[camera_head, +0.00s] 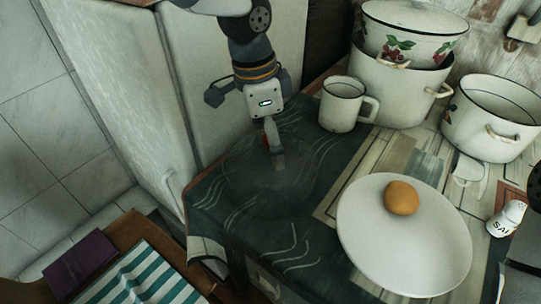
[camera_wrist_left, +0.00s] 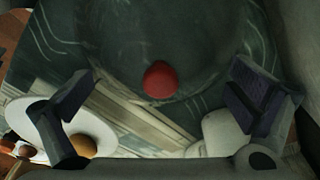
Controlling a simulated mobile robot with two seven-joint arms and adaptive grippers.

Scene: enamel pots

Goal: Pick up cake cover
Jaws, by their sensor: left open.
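The cake cover (camera_head: 250,183) is a clear, faint dome on the dark patterned cloth at the counter's left end. In the left wrist view its red knob (camera_wrist_left: 160,80) stands near the middle, with the see-through dome (camera_wrist_left: 150,30) around it. My left gripper (camera_head: 277,158) points down over the cover and hides most of the knob in the head view. In the left wrist view my left gripper (camera_wrist_left: 165,100) is open, with the knob showing between its two fingers and nothing held. The exact height above the knob is hard to tell. My right gripper is not in view.
A white mug (camera_head: 342,108) stands just behind the cover. A white plate (camera_head: 400,255) with a brown egg-like object (camera_head: 402,198) is to the right. Enamel pots (camera_head: 398,88) fill the back right, and a salt shaker (camera_head: 506,218) stands at the right. The counter drops off at left.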

